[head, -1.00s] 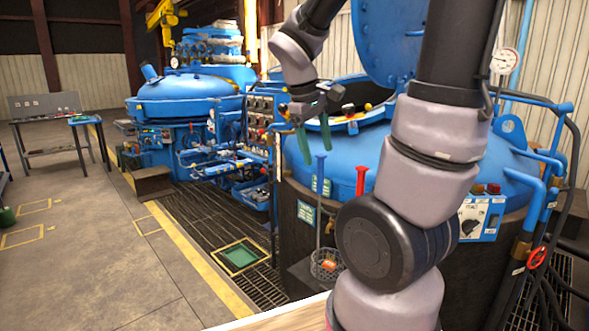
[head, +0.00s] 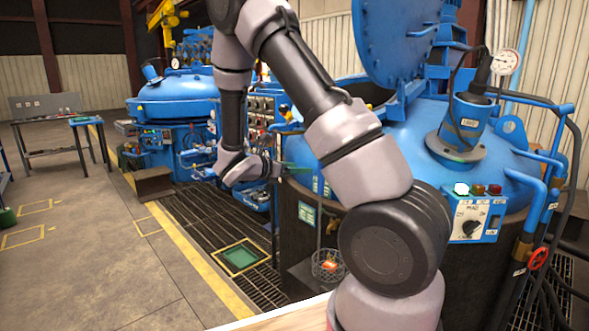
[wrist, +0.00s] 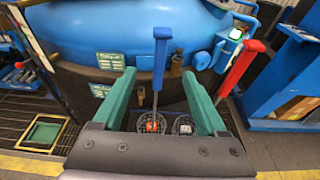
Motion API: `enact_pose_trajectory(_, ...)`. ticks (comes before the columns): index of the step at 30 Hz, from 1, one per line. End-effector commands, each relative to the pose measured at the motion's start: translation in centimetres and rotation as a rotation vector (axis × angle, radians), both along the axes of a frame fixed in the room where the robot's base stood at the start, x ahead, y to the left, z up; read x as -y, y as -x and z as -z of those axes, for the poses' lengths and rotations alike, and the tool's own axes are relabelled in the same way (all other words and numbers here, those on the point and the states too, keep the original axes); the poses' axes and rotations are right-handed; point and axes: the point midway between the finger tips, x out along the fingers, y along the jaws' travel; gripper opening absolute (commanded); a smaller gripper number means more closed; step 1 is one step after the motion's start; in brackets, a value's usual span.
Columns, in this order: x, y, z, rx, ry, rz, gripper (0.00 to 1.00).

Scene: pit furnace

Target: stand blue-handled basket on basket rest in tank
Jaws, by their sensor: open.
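The blue-handled basket (wrist: 162,48) shows in the wrist view. Its upright blue handle appears between my fingers, with the wire basket and an orange item below. In the head view its wire basket (head: 326,268) hangs or stands low beside the dark furnace wall; my arm hides most of its handle. My gripper (wrist: 160,75) is open with nothing held, its green fingers on either side of the handle in the picture; how far beyond them the handle lies is unclear. In the head view my gripper (head: 293,168) is partly hidden by my arm. I cannot make out the basket rest.
A red-handled basket (wrist: 240,68) stands just right of the blue-handled one. The blue furnace (head: 420,135) with its raised lid (head: 392,40) is close by. A green floor panel (head: 240,258) lies in the grating. Floor at the left is clear.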

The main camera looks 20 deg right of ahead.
Motion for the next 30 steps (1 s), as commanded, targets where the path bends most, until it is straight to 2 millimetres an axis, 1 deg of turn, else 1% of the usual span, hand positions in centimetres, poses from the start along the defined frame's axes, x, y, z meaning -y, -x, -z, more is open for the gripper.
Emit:
enact_pose_trajectory(1, 0.7, -0.2, 0.1, 0.000, 0.000, 0.004, 0.75)
enact_pose_trajectory(12, 5.7, -2.0, 1.5, 0.001, -0.002, 0.006, 0.75)
enact_pose_trajectory(18, 8.1, -2.8, 2.2, 0.000, -0.002, 0.003, 0.75)
enact_pose_trajectory(24, 9.5, -3.4, 2.5, 0.002, -0.003, 0.004, 0.75)
enact_pose_trajectory(30, 9.9, -3.5, 2.6, 0.001, -0.004, 0.003, 0.75)
